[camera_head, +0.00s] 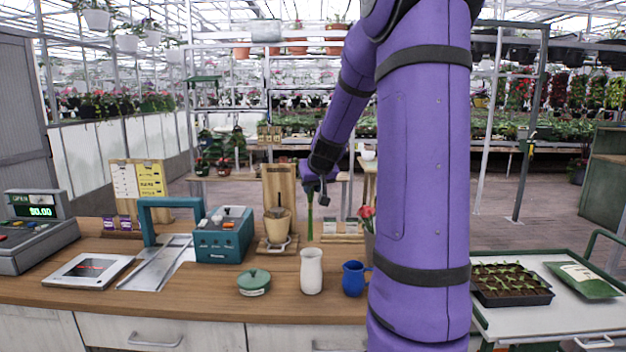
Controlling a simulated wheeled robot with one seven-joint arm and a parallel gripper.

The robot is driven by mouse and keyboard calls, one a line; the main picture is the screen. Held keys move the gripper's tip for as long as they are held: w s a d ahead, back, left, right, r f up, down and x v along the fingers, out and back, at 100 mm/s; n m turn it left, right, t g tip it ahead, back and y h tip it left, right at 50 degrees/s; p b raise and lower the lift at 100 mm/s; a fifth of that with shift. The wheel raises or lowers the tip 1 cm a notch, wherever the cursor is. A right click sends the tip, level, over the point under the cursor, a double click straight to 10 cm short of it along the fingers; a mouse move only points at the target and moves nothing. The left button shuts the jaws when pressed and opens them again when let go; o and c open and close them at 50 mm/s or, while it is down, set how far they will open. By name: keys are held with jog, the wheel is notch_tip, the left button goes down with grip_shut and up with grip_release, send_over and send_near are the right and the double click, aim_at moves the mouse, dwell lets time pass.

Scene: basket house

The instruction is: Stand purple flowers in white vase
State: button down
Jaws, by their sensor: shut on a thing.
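The white vase (311,272) stands upright near the front edge of the wooden counter, between a green lidded pot and a blue jug. My gripper (312,186) is above and behind the vase, shut on the purple flowers. Their green stems (310,218) hang nearly straight down below the gripper, apart from the vase in the picture. The blossoms are hidden or cannot be told from my purple arm. The fingertips are too small to see clearly.
The green lidded pot (254,282) is left of the vase and the blue jug (354,278) close on its right. Pink-red flowers (367,213) stand in a container partly behind my arm. A potting stand (278,215) and teal machine (223,235) are farther back.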

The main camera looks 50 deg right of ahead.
jog(key=shift+d+f, duration=0.1)
jog(key=shift+f, duration=5.75)
jog(key=c, duration=0.9)
grip_release()
jog(key=shift+s+r, duration=0.1)
send_near(312, 224)
jog(key=shift+s+r, duration=0.35)
jog(key=shift+r, duration=0.15)
jog(key=shift+s+a+r, duration=0.1)
jog(key=shift+a+r, duration=0.05)
jog(key=shift+a, duration=0.15)
